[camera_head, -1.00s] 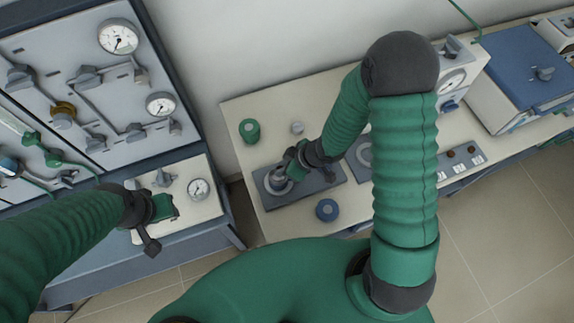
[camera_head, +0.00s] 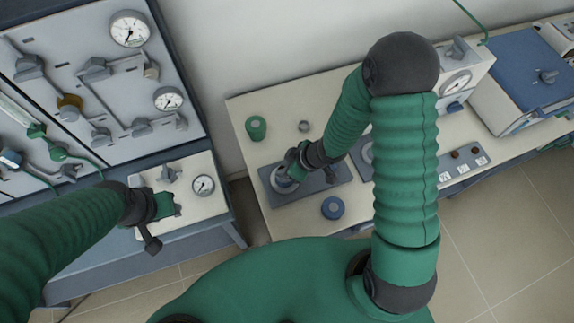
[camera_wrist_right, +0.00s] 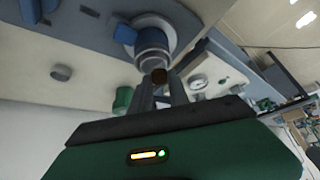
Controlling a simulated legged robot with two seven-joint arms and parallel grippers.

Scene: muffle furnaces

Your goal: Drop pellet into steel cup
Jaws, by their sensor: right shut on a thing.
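The steel cup (camera_head: 285,180) stands on a dark grey plate on the bench, partly hidden by my right gripper (camera_head: 293,168). In the right wrist view the cup (camera_wrist_right: 153,45) is a grey, stepped cylinder just beyond the fingertips. My right gripper (camera_wrist_right: 160,84) is shut on the small brown pellet (camera_wrist_right: 159,75) and holds it at its tips, close to the cup's near end. I cannot tell whether pellet and cup touch. The pellet is hidden in the head view. My left gripper (camera_head: 168,205) is above the cream panel at left; its jaw opening is unclear.
On the bench, a green cylinder (camera_head: 256,128), a small grey ring (camera_head: 303,126) and a blue round part (camera_head: 332,208) stand around the plate (camera_head: 330,186). A gauge unit (camera_head: 455,85) and blue furnace (camera_head: 530,75) are at right. A gauge panel (camera_head: 90,75) rises at left.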

